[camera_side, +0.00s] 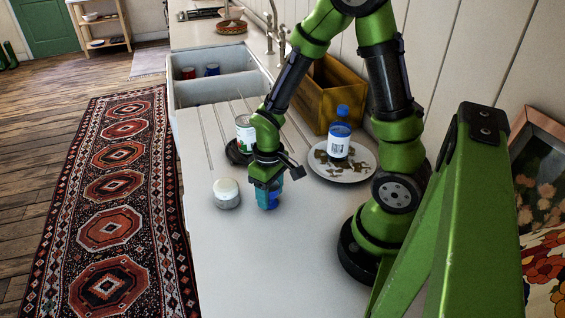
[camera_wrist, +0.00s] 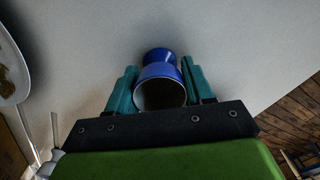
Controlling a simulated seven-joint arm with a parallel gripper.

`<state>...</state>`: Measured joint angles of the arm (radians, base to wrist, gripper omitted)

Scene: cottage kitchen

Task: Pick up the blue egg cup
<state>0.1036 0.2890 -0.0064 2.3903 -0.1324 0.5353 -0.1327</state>
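The blue egg cup (camera_side: 268,202) is near the left edge of the white counter, below my gripper (camera_side: 267,186). In the wrist view, the egg cup (camera_wrist: 158,70) lies between the two teal fingers of my gripper (camera_wrist: 161,72), with its dark round opening facing the camera. A finger is close against each side of the cup. Whether they touch or press on it, I cannot tell. In the side view the fingers hide part of the cup, and whether its base rests on the counter is unclear.
A white-topped jar (camera_side: 227,194) stands just left of the cup. A can (camera_side: 245,136) is behind my gripper. A wooden crate (camera_side: 328,92) and sink (camera_side: 215,82) are farther back. The front counter is clear.

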